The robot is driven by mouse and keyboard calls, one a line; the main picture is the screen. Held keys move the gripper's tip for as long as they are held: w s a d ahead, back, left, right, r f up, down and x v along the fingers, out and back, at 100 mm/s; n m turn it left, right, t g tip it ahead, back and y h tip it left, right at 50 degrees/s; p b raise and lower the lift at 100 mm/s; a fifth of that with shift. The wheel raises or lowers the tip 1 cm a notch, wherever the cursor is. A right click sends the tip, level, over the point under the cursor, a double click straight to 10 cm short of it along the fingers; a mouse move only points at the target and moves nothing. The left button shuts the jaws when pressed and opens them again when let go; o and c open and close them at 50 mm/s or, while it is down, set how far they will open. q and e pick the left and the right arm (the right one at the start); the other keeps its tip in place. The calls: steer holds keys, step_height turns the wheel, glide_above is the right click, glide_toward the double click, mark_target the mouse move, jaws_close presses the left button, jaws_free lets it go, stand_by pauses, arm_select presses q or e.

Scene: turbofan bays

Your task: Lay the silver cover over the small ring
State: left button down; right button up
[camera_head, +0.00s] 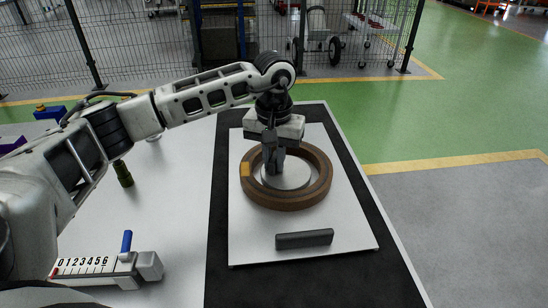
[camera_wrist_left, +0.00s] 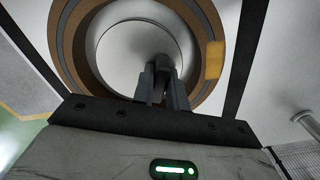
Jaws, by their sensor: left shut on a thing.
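The silver cover (camera_head: 292,183) is a round, flat disc within the opening of a thick brown ring (camera_head: 318,190). In the left wrist view the silver cover (camera_wrist_left: 122,62) also sits inside the brown ring (camera_wrist_left: 75,68), with a gap between them. I cannot tell how high the cover is or whether it rests on something; what is under it is hidden. The brown ring has a dark band and a yellow patch. My left gripper (camera_head: 273,168) points down over the cover and is shut on its dark central grip. My right gripper is not in view.
The brown ring lies on a white board (camera_head: 345,220) on a black mat (camera_head: 385,275). A dark grey bar (camera_head: 304,239) lies in front of it. A numbered device with a blue handle (camera_head: 127,241) and a dark green bottle-like object (camera_head: 123,174) stand left on the table.

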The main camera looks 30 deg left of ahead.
arm_select(q)
steer(key=shift+f, duration=0.1)
steer(key=c, duration=1.3)
jaws_free()
step_height(320, 180, up, 16)
